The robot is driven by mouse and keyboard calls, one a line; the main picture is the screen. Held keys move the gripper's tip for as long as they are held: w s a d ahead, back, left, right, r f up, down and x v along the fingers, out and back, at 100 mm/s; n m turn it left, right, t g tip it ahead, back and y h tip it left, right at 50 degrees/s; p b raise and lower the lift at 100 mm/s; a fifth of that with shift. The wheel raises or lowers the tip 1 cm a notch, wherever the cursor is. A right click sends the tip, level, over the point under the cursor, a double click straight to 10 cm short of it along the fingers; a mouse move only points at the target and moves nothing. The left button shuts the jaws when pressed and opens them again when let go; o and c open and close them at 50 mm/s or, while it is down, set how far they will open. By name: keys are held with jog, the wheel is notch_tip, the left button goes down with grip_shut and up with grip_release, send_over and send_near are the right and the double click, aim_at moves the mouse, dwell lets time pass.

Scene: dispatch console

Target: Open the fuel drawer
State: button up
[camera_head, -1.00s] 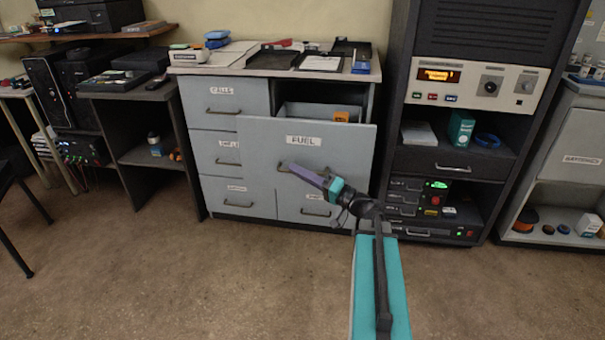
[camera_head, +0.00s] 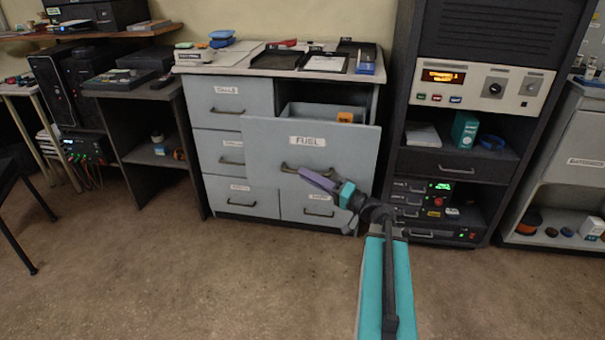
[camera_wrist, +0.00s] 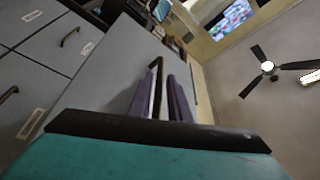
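The fuel drawer (camera_head: 345,145), a grey front labelled FUEL, stands pulled out from the top right of the grey cabinet. Its open top shows a dark gap and a small orange item (camera_head: 345,117) inside. Its dark bar handle (camera_head: 290,167) is below the label. My gripper (camera_head: 304,174) is at the handle, just in front and below, covering little of it. In the wrist view, the purple fingers (camera_wrist: 161,98) are apart with a gap between them. The handle (camera_wrist: 158,66) shows beyond and between them, and I see no finger pressed on it.
Other closed drawers (camera_head: 216,98) fill the cabinet's left column and lower right. Trays and papers (camera_head: 325,63) lie on its top. A dark equipment rack (camera_head: 455,160) stands close on the right, a dark side table (camera_head: 135,100) on the left. The floor in front is clear.

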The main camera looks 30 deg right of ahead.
jog(key=v, duration=1)
jog(key=shift+s+p, duration=0.4)
jog(key=shift+p, duration=0.05)
jog(key=shift+f, duration=0.1)
